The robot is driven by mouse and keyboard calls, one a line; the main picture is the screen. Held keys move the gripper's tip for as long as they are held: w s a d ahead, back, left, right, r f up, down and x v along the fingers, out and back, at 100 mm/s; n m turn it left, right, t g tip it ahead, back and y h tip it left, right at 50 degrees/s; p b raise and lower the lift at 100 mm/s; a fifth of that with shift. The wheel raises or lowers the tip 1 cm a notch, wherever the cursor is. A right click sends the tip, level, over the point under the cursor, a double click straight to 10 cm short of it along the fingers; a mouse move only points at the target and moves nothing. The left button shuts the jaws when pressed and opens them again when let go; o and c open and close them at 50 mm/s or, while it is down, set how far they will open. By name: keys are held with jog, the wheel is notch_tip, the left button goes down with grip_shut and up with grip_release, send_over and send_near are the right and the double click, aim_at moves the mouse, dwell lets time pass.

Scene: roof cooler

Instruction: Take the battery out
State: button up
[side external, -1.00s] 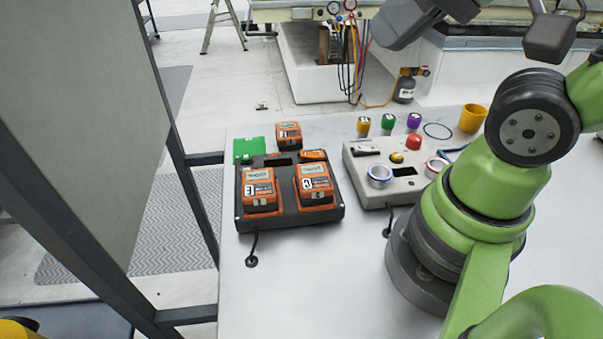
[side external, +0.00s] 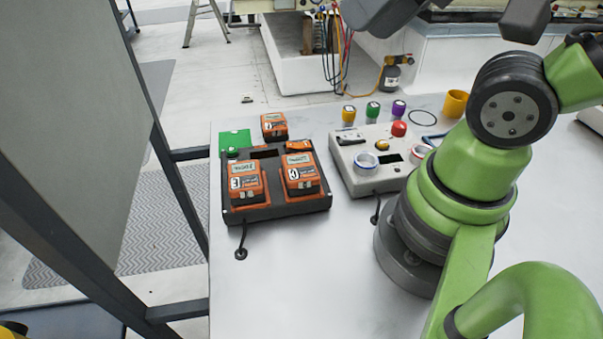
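A black double charger (side external: 277,208) with orange trim stands at the left of the white table, its cable running forward. Two orange-and-black batteries sit upright in its bays. The left battery (side external: 246,184) is marked E, the right battery (side external: 302,176) is marked C. A third, similar orange battery (side external: 274,127) is behind the charger. My green arm rises at the right, with dark parts of it cut off by the top edge. My gripper's fingertips are not in view, and no finger touches the batteries.
A grey box (side external: 362,184) with a red button (side external: 399,129) and tape rolls stands right of the charger. Yellow, green and purple capped items and an orange cup (side external: 455,103) are behind it. A green plate (side external: 235,141) lies behind-left. The table front is clear.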

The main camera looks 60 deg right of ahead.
jog(key=o, duration=1)
jog(key=n+g+h, duration=0.2)
jog(key=n+g, duration=0.5)
jog(key=n, duration=2.4)
send_over(300, 166)
jog(key=f, duration=1.6)
jog(key=shift+s+d+f, duration=0.15)
jog(key=shift+s, duration=0.1)
notch_tip(300, 166, down, 4)
jog(key=shift+f, duration=0.25)
jog(key=shift+w+f, duration=0.15)
jog(key=shift+f, duration=1.15)
jog(key=shift+w+f, duration=0.1)
jog(key=shift+f, duration=1.15)
